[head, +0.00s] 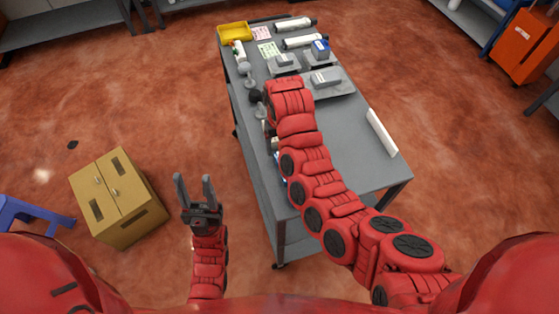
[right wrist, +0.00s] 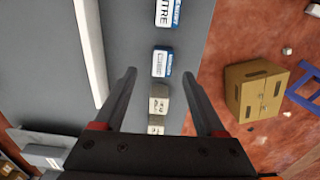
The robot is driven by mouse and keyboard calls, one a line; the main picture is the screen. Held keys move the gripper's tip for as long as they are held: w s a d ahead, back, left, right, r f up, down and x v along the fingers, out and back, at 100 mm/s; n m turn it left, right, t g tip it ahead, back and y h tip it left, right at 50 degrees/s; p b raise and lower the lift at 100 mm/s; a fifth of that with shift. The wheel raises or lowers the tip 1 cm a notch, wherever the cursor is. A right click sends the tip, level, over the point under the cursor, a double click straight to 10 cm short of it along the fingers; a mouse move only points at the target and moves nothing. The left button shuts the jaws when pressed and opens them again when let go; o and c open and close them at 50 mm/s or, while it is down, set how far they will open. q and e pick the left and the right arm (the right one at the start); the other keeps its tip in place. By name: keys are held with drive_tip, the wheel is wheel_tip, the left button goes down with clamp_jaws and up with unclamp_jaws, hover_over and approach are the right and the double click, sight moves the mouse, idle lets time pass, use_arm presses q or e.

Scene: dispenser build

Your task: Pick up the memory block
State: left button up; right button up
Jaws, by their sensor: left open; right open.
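I cannot tell for sure which item is the memory block. In the right wrist view a small white-and-blue labelled block (right wrist: 161,63) lies on the grey table. A grey-beige block (right wrist: 159,98) with dark marks is nearer, and a similar block (right wrist: 156,125) is partly hidden by my gripper's base. My right gripper (right wrist: 160,75) is open and empty, its fingers seen on either side of this row. In the head view the right arm covers it and most of the row. My left gripper (head: 194,179) is open and empty, left of the table, above the floor.
The grey table (head: 365,175) has a clear right front part, with a white bar (head: 382,132) by its edge. Grey fixtures (head: 328,85), white rolls (head: 303,41) and a yellow tray (head: 234,32) stand further back. A cardboard box (head: 118,197) is on the floor at left.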

drive_tip(key=shift+f+p, duration=0.4)
drive_tip(key=shift+p, duration=0.05)
drive_tip(key=f, duration=0.1)
drive_tip(key=f+p, duration=0.2)
drive_tip(key=shift+s+a+f, duration=0.1)
drive_tip(key=shift+s, duration=0.15)
drive_tip(key=shift+w+f+p, duration=0.1)
drive_tip(key=shift+f+p, duration=0.2)
drive_tip(key=shift+f, duration=0.55)
clamp_jaws()
